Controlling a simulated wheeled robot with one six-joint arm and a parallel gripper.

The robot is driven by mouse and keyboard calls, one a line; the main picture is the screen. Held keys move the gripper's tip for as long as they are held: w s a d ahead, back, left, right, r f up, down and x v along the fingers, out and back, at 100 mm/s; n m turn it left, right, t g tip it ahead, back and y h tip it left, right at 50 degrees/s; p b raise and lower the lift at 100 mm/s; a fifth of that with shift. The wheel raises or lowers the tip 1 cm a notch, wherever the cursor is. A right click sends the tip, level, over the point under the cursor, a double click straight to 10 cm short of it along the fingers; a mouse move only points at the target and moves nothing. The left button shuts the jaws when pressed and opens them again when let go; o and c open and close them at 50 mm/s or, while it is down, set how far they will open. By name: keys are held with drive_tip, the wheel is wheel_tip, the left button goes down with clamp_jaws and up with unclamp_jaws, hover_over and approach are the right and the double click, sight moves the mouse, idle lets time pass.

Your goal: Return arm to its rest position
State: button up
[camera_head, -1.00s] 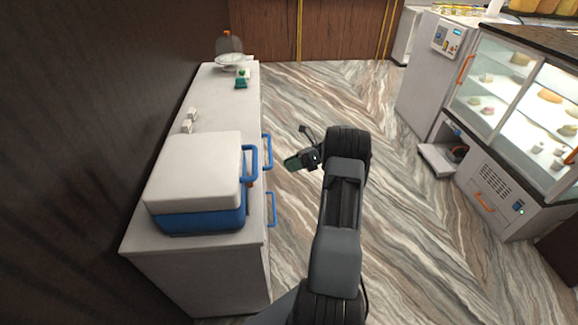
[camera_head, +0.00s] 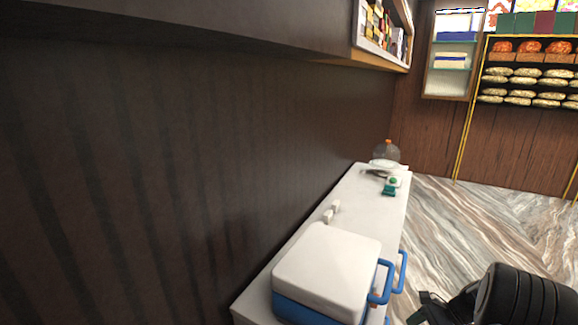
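My arm shows at the lower right of the head view, over the floor to the right of the white counter. My gripper (camera_head: 428,311) is at the bottom edge, dark and partly cut off.
A white-lidded blue cooler (camera_head: 328,266) stands on the near end of the white counter (camera_head: 368,213). Small white blocks (camera_head: 331,211), a green item (camera_head: 389,190) and a glass dome (camera_head: 386,153) are farther back. A dark wall is left; marble floor (camera_head: 450,220) is clear at right.

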drive_tip(key=s+a+r+n+t+h, duration=0.2)
drive_tip(key=s+a+r+n+h, duration=0.2)
drive_tip(key=s+a+r+n, duration=0.2)
drive_tip(key=s+a+r+n+t+h, duration=0.2)
drive_tip(key=s+a+r+n+h, duration=0.2)
drive_tip(key=a+r+n, duration=0.7)
drive_tip(key=shift+s+a+n+h, duration=0.3)
drive_tip(key=shift+s+a, duration=0.3)
drive_tip(key=shift+s, duration=0.4)
